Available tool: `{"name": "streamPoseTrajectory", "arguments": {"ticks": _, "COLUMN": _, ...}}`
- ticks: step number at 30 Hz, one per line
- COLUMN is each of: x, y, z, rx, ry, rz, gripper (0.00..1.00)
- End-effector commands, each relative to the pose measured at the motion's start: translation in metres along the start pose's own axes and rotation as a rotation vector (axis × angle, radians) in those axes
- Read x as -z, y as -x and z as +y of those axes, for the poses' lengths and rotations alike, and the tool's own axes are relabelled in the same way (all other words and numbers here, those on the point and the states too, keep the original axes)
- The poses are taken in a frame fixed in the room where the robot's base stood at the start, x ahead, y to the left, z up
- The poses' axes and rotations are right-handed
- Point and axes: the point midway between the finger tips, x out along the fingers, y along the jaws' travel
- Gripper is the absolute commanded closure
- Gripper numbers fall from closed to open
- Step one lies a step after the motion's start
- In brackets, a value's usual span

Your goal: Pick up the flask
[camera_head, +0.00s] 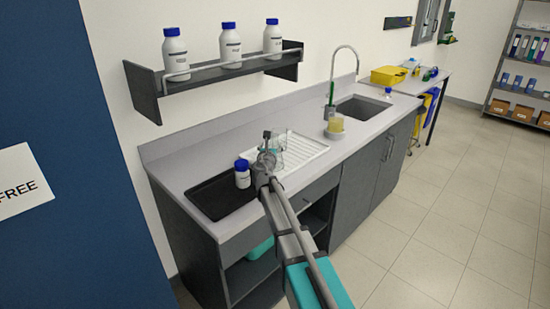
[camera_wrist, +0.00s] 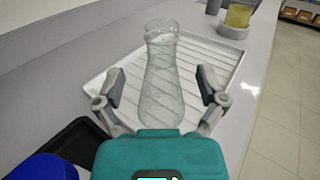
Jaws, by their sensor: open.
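A clear glass flask (camera_wrist: 163,85) stands upright on the white ribbed drainer (camera_wrist: 212,60) in the wrist view. In the head view the flask (camera_head: 279,144) is partly hidden behind my gripper (camera_head: 267,150). In the wrist view my gripper (camera_wrist: 160,92) is open, with one finger on the left of the flask and one on the right. Gaps show between the fingers and the glass. I cannot tell how far the flask reaches in between the fingertips.
A white bottle with a blue cap (camera_head: 242,174) stands on a black tray (camera_head: 212,203) left of my gripper. A beaker of yellow liquid (camera_head: 335,124) stands near the sink (camera_head: 362,108). A shelf with white bottles (camera_head: 221,67) hangs above the counter.

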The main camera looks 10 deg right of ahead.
Motion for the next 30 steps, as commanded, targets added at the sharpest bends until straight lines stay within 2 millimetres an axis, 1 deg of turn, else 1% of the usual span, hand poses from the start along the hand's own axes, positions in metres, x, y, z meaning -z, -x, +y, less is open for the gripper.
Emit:
{"name": "streamPoseTrajectory", "arguments": {"ticks": 1, "x": 0.000, "y": -0.006, "z": 0.001, "rx": 0.000, "ry": 0.000, "rz": 0.000, "gripper": 0.10}}
{"name": "streamPoseTrajectory", "arguments": {"ticks": 3, "x": 0.000, "y": -0.008, "z": 0.001, "rx": 0.000, "ry": 0.000, "rz": 0.000, "gripper": 0.10}}
{"name": "streamPoseTrajectory", "arguments": {"ticks": 14, "x": 0.000, "y": -0.009, "z": 0.001, "rx": -0.001, "ry": 0.000, "rz": 0.000, "gripper": 0.10}}
{"name": "streamPoseTrajectory", "arguments": {"ticks": 17, "x": 0.000, "y": -0.012, "z": 0.001, "rx": -0.001, "ry": 0.000, "rz": 0.000, "gripper": 0.10}}
{"name": "streamPoseTrajectory", "arguments": {"ticks": 20, "x": 0.000, "y": -0.019, "z": 0.001, "rx": -0.001, "ry": 0.000, "rz": 0.000, "gripper": 0.10}}
{"name": "streamPoseTrajectory", "arguments": {"ticks": 27, "x": 0.001, "y": -0.048, "z": 0.000, "rx": -0.001, "ry": 0.000, "rz": 0.000, "gripper": 0.10}}
{"name": "streamPoseTrajectory", "arguments": {"ticks": 30, "x": 0.000, "y": -0.056, "z": 0.000, "rx": -0.001, "ry": 0.000, "rz": 0.000, "gripper": 0.10}}
